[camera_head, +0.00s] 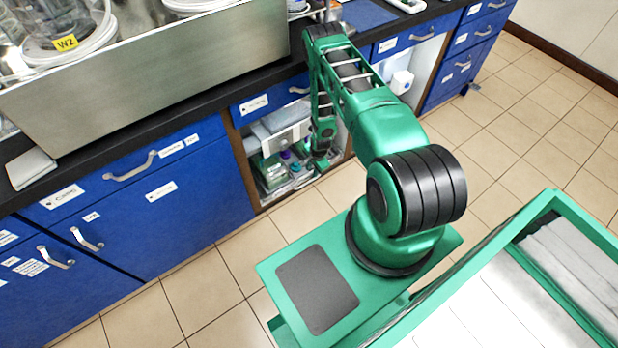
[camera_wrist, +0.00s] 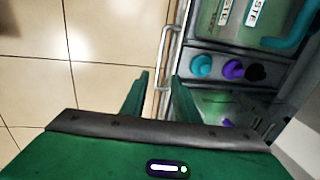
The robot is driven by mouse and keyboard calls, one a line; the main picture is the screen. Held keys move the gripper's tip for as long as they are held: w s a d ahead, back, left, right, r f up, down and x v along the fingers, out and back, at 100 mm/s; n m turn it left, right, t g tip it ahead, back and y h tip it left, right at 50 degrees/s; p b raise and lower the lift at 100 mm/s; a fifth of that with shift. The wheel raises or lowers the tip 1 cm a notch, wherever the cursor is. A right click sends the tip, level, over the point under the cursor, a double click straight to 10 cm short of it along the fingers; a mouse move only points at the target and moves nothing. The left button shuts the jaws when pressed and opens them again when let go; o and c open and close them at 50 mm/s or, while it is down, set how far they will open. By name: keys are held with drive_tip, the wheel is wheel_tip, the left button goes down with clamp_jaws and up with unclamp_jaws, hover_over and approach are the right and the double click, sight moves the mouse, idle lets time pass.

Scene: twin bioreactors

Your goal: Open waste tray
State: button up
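The waste tray (camera_head: 297,187) sits low in an open bay under the counter, holding bottles with coloured caps. In the wrist view, the tray's edge (camera_wrist: 186,66) runs beside a metal bar handle (camera_wrist: 169,58). Clear containers with "WASTE" labels (camera_wrist: 240,12) and blue, purple and black caps show behind it. My gripper (camera_wrist: 159,84) is open, its two green fingers on either side of the handle's lower part. I cannot tell whether either finger touches the bar. In the head view my gripper (camera_head: 322,158) is at the bay's front, partly hidden by my arm.
Blue drawers and cabinets (camera_head: 165,195) flank the bay on the left, with more blue drawers (camera_head: 455,65) on the right. The black counter edge (camera_head: 215,108) overhangs above. Tiled floor (camera_head: 225,270) in front of the bay is clear.

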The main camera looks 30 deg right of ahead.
sight(310, 181)
drive_tip(key=f, duration=0.3)
drive_tip(key=w+f, duration=0.1)
drive_tip(key=f, duration=0.2)
drive_tip(key=w+f, duration=0.1)
drive_tip(key=f, duration=0.3)
drive_tip(key=shift+d+f, duration=0.1)
drive_tip(key=shift+d, duration=0.05)
clamp_jaws()
